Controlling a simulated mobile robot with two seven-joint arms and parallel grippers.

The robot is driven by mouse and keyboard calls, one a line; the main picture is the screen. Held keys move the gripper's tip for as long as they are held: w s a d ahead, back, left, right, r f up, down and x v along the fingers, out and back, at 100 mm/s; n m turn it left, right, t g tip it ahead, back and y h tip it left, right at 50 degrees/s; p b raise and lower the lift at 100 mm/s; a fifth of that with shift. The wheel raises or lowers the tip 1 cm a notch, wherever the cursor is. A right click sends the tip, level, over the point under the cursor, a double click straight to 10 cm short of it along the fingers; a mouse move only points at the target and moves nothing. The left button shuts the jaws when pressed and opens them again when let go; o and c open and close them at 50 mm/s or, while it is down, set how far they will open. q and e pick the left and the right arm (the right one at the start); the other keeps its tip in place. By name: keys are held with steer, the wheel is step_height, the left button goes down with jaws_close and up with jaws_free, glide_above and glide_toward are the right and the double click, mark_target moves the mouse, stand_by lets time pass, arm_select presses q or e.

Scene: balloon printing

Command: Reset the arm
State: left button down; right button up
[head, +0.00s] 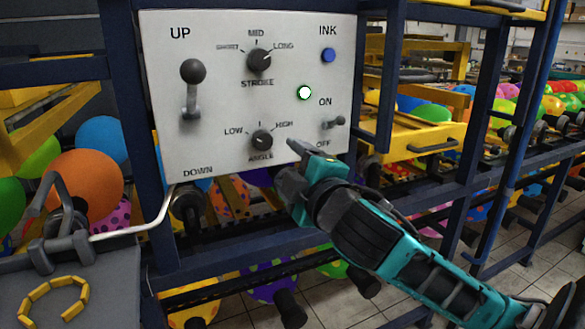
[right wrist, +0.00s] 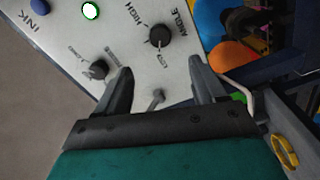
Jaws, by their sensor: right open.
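My right gripper (head: 290,158) is in front of the lower edge of the white control panel (head: 222,100), just below and right of the angle knob (head: 262,139). In the right wrist view its two fingers (right wrist: 163,85) are spread apart with nothing held between them. The panel's up-down lever (head: 191,90) has its ball end at the top; the lever also shows between the fingers in the right wrist view (right wrist: 156,101). The stroke knob (head: 259,60) points toward LONG. My left gripper is not in view.
The panel also has a blue ink button (head: 328,55), a lit round light (head: 305,93) and an on-off switch (head: 334,122). Blue frame posts (head: 383,75) flank it. A yellow tray (head: 415,138) and coloured balloons stand behind.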

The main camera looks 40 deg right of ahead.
steer(key=s+a+f+m+g+y, duration=0.1)
steer(key=a+f+m+g+y, duration=0.15)
steer(key=f, duration=1.05)
steer(key=s+a+f+m+g+y, duration=0.15)
steer(key=a+f, duration=0.25)
steer(key=f, duration=0.8)
steer(key=s+a+f+m+g+y, duration=0.1)
steer(key=s+a+f, duration=0.3)
steer(key=f, duration=0.4)
steer(key=s+a+f+m+g+y, duration=0.1)
steer(key=s+a+f+m, duration=0.3)
steer(key=s+f, duration=0.3)
steer(key=shift+f+g+y, duration=0.3)
steer(key=shift+f, duration=0.05)
